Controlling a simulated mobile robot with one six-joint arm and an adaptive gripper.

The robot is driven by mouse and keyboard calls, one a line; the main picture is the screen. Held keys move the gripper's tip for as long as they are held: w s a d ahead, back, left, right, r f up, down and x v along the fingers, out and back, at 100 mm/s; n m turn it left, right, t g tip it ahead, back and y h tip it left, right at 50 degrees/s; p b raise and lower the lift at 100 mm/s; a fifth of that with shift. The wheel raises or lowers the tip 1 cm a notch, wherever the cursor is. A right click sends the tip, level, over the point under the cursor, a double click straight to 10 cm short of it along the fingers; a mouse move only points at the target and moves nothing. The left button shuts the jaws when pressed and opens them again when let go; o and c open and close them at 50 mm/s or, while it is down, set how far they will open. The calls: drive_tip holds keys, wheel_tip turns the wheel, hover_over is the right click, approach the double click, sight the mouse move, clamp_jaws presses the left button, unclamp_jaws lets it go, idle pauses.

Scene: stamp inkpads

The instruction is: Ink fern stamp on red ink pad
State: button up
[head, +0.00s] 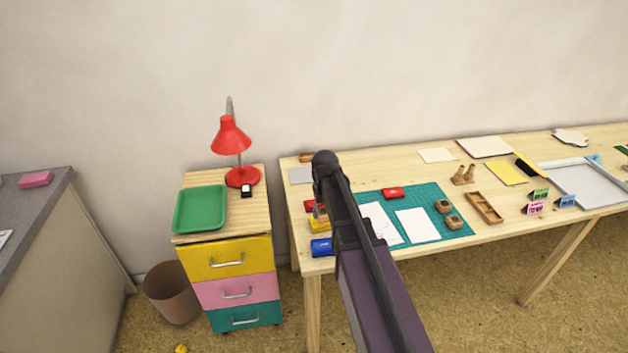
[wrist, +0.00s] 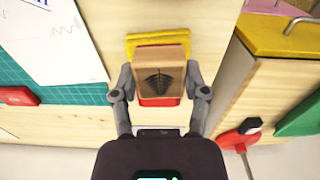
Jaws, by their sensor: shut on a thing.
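My gripper (wrist: 160,78) is shut on the wooden fern stamp (wrist: 160,66), one finger on each side. The stamp's upper face shows a dark fern picture towards the wrist camera. A red pad (wrist: 160,102) shows just under and behind the stamp; the stamp covers most of it. I cannot tell whether they touch. In the head view, red (head: 309,205) shows left of my arm, beside the partly hidden stamp. A yellow pad (wrist: 130,46) lies just beyond the stamp in the wrist view; it shows in the head view too (head: 317,228).
A green mat (head: 430,193) carries white sheets (head: 417,225), a red case (head: 393,193) and two small wooden blocks (head: 443,206). A drawer unit (head: 226,258) with a red lamp (head: 230,140) stands left.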

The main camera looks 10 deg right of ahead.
drive_tip(key=w+r, duration=0.1)
drive_tip(key=w, duration=0.3)
drive_tip(key=w+r+p, duration=0.1)
drive_tip(key=w, duration=0.3)
drive_tip(key=w+r+p, duration=0.1)
drive_tip(key=w, duration=0.3)
drive_tip(key=shift+f, duration=0.25)
drive_tip(key=shift+f+b, duration=2.8)
drive_tip(key=shift+f, duration=0.05)
drive_tip(key=shift+f+b, duration=0.5)
drive_tip(key=shift+b, duration=0.05)
idle(0.5)
drive_tip(key=shift+r+p, duration=0.7)
drive_tip(key=shift+p, duration=0.05)
idle(0.7)
drive_tip(key=shift+r+p, duration=2.65)
